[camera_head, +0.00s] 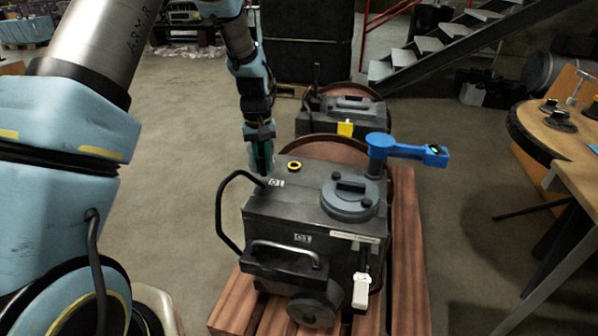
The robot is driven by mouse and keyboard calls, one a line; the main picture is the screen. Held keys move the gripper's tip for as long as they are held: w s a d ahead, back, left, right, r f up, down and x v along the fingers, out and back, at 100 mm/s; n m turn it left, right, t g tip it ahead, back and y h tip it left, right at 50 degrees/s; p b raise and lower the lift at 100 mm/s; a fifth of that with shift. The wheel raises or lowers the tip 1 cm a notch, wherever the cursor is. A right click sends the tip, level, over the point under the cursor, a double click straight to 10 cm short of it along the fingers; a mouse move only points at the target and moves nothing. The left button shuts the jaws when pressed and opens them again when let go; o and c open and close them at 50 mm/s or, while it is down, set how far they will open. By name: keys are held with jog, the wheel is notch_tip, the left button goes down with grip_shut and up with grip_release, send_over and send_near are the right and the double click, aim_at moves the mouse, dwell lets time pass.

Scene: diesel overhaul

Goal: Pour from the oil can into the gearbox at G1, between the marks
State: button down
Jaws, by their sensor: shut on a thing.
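The gearbox (318,222) with G1 labels stands on a wooden pallet in the middle of the head view. Its top has a round grey lid (350,196) with a handle and a small yellow-ringed fitting (295,166). A narrow white piece (361,290) is on its front right; marks on it are too small to read. My gripper (260,160) points down at the gearbox's back left corner, beside the yellow-ringed fitting. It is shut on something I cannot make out. No oil can shows clearly.
A blue tool with a small green display (408,150) stands out to the right over the gearbox. A similar grey unit (345,117) with a yellow tag is behind. A wooden workbench (555,140) is on the right. Bare floor (175,150) lies left.

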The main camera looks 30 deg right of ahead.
jog(key=shift+s+d+f+m+g+y, duration=0.15)
jog(key=shift+s+d+f+g, duration=0.25)
jog(key=shift+s+d, duration=0.9)
jog(key=shift+s+d+f+m+g+y, duration=0.1)
jog(key=shift+s+d+f+g+y, duration=0.25)
jog(key=shift+s+d, duration=0.9)
jog(key=shift+s+d+f+m+g+y, duration=0.1)
jog(key=shift+s+d+f+g, duration=0.35)
jog(key=shift+s+d, duration=0.85)
jog(key=shift+w+d, duration=0.35)
jog(key=shift+w, duration=0.05)
jog(key=shift+a+r+p, duration=0.1)
jog(key=shift+r+p, duration=0.2)
jog(key=shift+p, duration=0.2)
jog(key=shift+s+r+g+p, duration=0.15)
jog(key=shift+s+g+p, duration=0.05)
jog(key=shift+g+p, duration=0.2)
jog(key=shift+r, duration=0.1)
